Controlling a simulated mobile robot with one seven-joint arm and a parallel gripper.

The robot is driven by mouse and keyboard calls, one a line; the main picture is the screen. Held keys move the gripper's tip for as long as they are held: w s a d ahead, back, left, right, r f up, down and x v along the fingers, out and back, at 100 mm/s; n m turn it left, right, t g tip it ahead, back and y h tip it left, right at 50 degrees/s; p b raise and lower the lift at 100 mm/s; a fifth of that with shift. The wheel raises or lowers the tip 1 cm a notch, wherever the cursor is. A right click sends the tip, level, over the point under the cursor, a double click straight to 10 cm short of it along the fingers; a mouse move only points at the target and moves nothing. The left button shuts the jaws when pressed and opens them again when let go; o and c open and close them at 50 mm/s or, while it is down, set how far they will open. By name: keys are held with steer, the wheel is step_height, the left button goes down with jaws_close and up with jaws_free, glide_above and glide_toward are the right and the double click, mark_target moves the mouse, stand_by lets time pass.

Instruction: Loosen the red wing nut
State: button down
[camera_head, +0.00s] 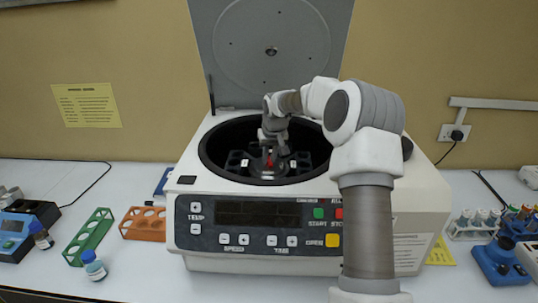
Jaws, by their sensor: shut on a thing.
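The red wing nut (270,162) shows as a small red spot at the centre of the rotor (266,176), inside the dark bowl of the white centrifuge (183,180). My gripper (270,153) points down into the bowl and is shut on the wing nut. The fingers hide part of the nut, and the fingertips are small in this view. The grey centrifuge lid (225,40) stands open behind the bowl. My arm comes in from the front right and covers part of the front panel.
On the bench (150,270), a green rack (90,236), an orange rack (143,224) and a blue-capped bottle (94,266) stand left of the centrifuge. A tube rack (470,229) and a blue device (497,263) stand at the right. The raised lid bounds the space behind.

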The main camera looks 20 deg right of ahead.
steer(key=n+p, duration=0.1)
steer(key=n, duration=0.1)
steer(key=n+y, duration=0.1)
steer(key=shift+d+r+n+p, duration=0.15)
steer(key=shift+n+p, duration=0.25)
steer(key=n+y+p, duration=0.1)
steer(key=n, duration=0.2)
steer(key=shift+w+n+y, duration=0.1)
steer(key=shift+n+y, duration=0.2)
steer(key=shift+y, duration=0.1)
steer(key=n+p, duration=0.1)
steer(key=n, duration=0.1)
steer(key=n+g+y+p, duration=0.1)
steer(key=n, duration=0.1)
steer(key=shift+w+d+g, duration=0.1)
steer(key=shift+g, duration=0.2)
steer(key=shift+n+g+y+p, duration=0.4)
steer(key=shift+n+g+p, duration=0.15)
steer(key=shift+n, duration=1.05)
steer(key=c, duration=0.8)
jaws_free()
